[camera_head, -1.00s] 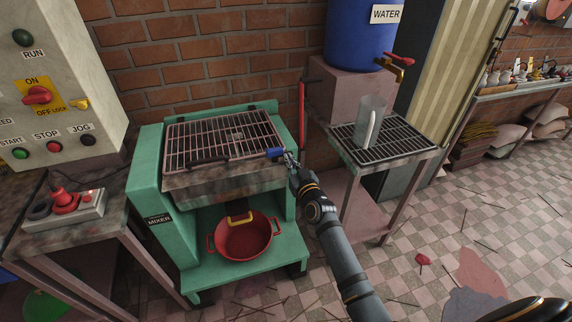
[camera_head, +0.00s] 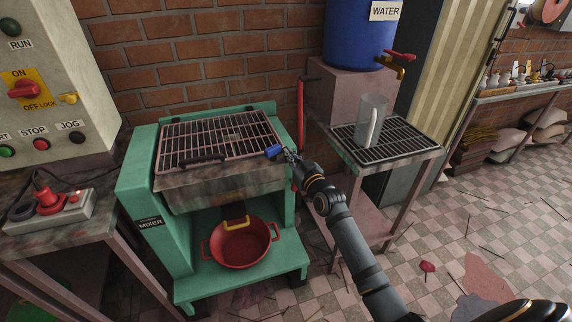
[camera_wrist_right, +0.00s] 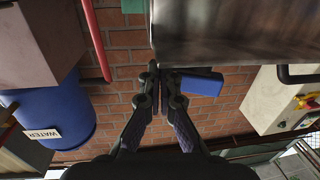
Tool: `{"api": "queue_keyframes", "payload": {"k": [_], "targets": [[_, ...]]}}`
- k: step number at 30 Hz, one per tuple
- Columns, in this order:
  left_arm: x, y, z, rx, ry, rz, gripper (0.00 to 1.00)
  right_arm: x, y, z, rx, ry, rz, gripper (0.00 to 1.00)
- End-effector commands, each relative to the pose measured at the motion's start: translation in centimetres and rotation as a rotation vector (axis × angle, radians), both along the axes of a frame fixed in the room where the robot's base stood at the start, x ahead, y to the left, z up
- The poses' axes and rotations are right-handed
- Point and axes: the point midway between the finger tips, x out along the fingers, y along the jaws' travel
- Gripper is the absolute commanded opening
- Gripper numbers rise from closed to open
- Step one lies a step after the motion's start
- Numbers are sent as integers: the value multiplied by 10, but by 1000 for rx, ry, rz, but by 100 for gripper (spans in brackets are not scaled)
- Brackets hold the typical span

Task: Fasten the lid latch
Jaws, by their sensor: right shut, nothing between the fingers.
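The mixer (camera_head: 149,205) is a green machine with a metal trough, and its barred lid (camera_head: 215,135) lies flat on top. A black handle (camera_head: 203,160) sits at the lid's front edge. The blue latch grip (camera_head: 272,152) is at the right front corner of the lid, and it also shows in the right wrist view (camera_wrist_right: 202,84). My right gripper (camera_head: 288,153) is shut and empty just right of the blue grip. In the wrist view its fingertips (camera_wrist_right: 160,72) are beside the grip's end; I cannot tell whether they touch. Whether the latch is engaged is unclear.
A red pot (camera_head: 240,243) stands on the mixer's lower shelf. A control panel (camera_head: 50,80) and a bench with a red switch box (camera_head: 48,207) are at left. A rack with a clear jug (camera_head: 370,120) and a blue water barrel (camera_head: 358,35) stand at right.

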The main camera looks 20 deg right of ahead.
Motion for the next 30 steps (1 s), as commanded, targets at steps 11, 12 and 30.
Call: {"api": "queue_keyframes", "payload": {"k": [11, 12, 30], "targets": [[0, 0, -15, 0, 0, 0, 93, 14, -4, -1, 0, 0, 0, 0], [0, 0, -15, 0, 0, 0, 93, 15, -4, -1, 0, 0, 0, 0], [2, 0, -18, 0, -1, 0, 93, 19, -4, 0, 0, 1, 0, 0]]}}
